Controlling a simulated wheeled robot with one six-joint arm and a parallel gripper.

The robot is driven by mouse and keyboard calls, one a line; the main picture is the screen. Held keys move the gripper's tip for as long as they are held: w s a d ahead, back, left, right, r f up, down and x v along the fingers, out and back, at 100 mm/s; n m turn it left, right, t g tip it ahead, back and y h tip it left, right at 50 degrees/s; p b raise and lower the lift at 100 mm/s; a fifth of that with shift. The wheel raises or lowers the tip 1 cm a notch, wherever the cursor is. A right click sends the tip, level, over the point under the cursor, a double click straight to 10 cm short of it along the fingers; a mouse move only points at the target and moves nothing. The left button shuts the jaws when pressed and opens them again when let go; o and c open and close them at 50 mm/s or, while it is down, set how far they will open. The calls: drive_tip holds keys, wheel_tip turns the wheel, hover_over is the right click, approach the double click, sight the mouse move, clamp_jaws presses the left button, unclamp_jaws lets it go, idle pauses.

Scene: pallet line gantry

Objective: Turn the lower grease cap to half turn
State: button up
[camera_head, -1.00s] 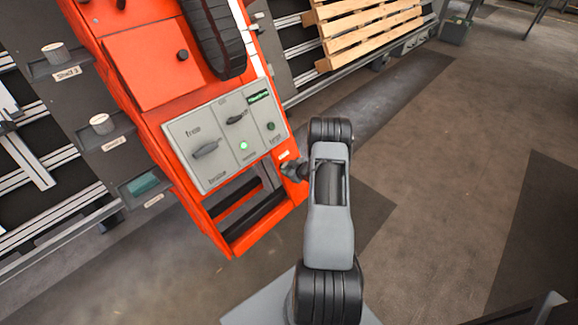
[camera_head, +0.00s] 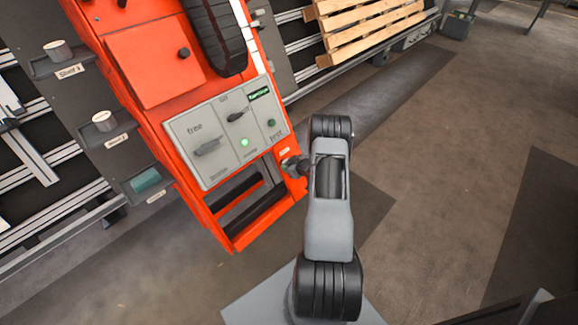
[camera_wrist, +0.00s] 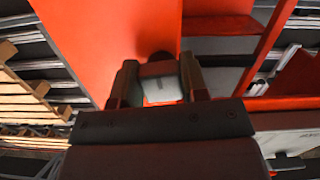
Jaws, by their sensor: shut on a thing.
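My gripper (camera_wrist: 158,80) shows in the wrist view with its two fingers on either side of a small dark round cap (camera_wrist: 160,58) on the orange machine's side. The fingers are shut on this cap, which I take to be the lower grease cap. A pale plate with a dark mark (camera_wrist: 160,89) shows between the fingers, below the cap. In the head view my gripper (camera_head: 292,167) reaches the lower right edge of the orange machine (camera_head: 150,75). There the cap is hidden by the gripper, so its turn angle cannot be read.
A grey control panel (camera_head: 222,165) with knobs and a lit green lamp (camera_head: 245,142) sits just left of my gripper. Shelves with small cups (camera_head: 103,121) stand at the left. A wooden pallet (camera_head: 370,28) lies at the back.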

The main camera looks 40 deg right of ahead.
drive_tip(key=o, duration=0.9)
drive_tip(key=p+v, duration=0.3)
drive_tip(key=v, duration=1.1)
drive_tip(key=shift+w, duration=0.1)
